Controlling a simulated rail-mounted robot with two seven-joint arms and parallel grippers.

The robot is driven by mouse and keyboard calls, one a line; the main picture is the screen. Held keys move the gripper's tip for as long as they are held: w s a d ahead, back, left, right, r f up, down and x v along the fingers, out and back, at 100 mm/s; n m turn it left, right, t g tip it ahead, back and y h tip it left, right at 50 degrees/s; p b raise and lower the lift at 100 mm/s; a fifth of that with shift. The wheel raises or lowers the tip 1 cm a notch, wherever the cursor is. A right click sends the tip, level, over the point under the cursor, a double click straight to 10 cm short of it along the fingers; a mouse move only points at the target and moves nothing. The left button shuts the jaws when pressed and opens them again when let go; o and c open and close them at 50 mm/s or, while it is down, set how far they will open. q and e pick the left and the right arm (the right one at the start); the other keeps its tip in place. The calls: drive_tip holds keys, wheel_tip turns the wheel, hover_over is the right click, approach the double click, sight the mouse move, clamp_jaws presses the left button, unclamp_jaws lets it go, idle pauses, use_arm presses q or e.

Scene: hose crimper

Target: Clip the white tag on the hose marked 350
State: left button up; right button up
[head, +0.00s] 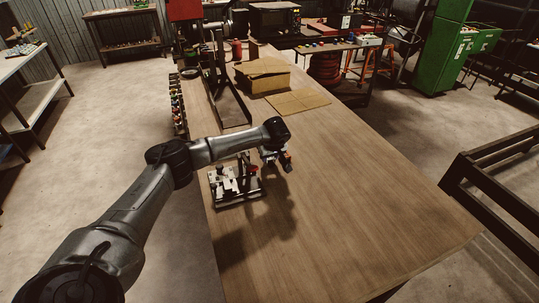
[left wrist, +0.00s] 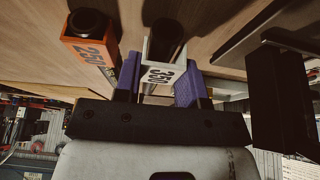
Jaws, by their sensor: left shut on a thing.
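My left gripper (head: 280,160) is over the wooden table, beside the small fixture. In the left wrist view its purple-padded fingers (left wrist: 158,82) are shut on the white tag (left wrist: 159,75), which reads 350. A dark hose (left wrist: 167,38) stands right at the white tag, between its two upright sides; I cannot tell whether the tag is fully seated around it. To its left, an orange tag (left wrist: 92,57) marked 250 is at another dark hose end (left wrist: 88,22). My right gripper is in neither view.
The fixture (head: 222,190) with light and dark parts stands at the table's left edge. A cardboard box (head: 262,74) and a flat cardboard sheet (head: 298,102) lie farther back. The front and right of the wooden table (head: 370,200) are clear.

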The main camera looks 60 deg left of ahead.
use_arm(q)
drive_tip(key=shift+f, duration=0.35)
idle(0.7)
drive_tip(key=shift+f, duration=0.1)
idle(0.8)
drive_tip(key=shift+f+p, duration=0.1)
drive_tip(key=shift+p, duration=0.2)
idle(0.4)
drive_tip(key=o, duration=1)
drive_tip(key=shift+c, duration=0.2)
drive_tip(key=shift+r, duration=0.2)
drive_tip(key=shift+r+p, duration=2.15)
drive_tip(key=shift+r, duration=0.25)
drive_tip(key=shift+r+p, duration=1.2)
drive_tip(key=shift+r, duration=0.25)
